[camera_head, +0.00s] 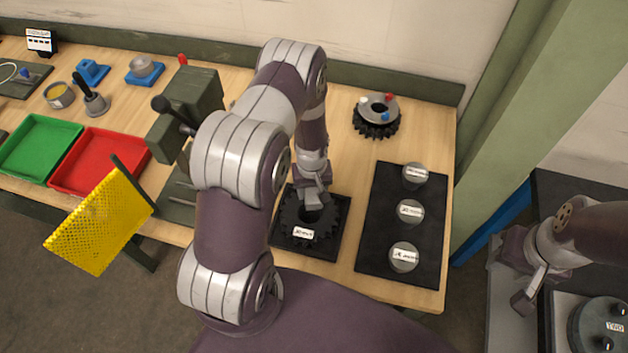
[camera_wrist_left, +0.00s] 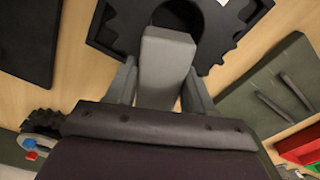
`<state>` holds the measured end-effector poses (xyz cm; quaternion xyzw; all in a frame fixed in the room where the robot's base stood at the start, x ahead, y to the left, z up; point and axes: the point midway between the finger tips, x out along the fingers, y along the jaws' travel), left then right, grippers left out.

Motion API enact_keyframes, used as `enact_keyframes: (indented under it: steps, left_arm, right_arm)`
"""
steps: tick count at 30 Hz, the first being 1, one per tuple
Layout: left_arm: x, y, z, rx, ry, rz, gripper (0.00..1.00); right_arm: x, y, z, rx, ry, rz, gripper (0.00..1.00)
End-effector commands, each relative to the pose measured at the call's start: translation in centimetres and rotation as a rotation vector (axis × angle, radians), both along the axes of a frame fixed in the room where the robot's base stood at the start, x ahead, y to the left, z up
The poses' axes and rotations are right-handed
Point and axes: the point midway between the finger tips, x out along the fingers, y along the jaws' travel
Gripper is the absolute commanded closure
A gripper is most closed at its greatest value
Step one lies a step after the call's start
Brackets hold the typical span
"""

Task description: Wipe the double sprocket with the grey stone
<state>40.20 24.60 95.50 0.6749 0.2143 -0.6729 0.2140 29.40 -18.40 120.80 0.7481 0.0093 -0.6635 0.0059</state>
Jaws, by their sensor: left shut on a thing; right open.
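A dark toothed sprocket (camera_head: 293,218) with a white label lies on a black square mat (camera_head: 322,254) near the table's front edge. It also shows at the top of the left wrist view (camera_wrist_left: 126,25). My left gripper (camera_head: 316,190) is over its rear part, pointing down. In the left wrist view it is shut on the grey stone (camera_wrist_left: 166,65), a plain block whose far end overlaps the sprocket near its central hole. I cannot tell whether the stone touches it. My right gripper (camera_head: 527,283) is open and empty at the right, off the table.
Another black gear (camera_head: 376,129) with a grey top and coloured knobs stands at the back right. A black mat (camera_head: 380,255) holds 3 labelled round discs. A dark green vise-like block (camera_head: 200,98), red tray (camera_head: 75,188) and green tray (camera_head: 22,172) are left. A yellow mesh panel (camera_head: 98,225) is front left.

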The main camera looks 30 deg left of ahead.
Motion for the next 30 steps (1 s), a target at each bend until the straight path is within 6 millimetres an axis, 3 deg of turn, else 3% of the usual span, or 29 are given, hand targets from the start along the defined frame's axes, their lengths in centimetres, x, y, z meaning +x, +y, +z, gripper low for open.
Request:
enact_keyframes:
  steps: [18, 30]
  left_arm:
    - [0.9, 0.4, 5.7, 0.000, 0.001, -0.007, 0.86]
    - [1.0, 0.4, 5.9, -0.001, 0.001, -0.007, 0.86]
  right_arm:
    - [0.0, 0.0, 4.1, 0.000, 0.000, 0.000, 0.57]
    - [0.0, 0.0, 4.1, 0.000, 0.000, 0.000, 0.57]
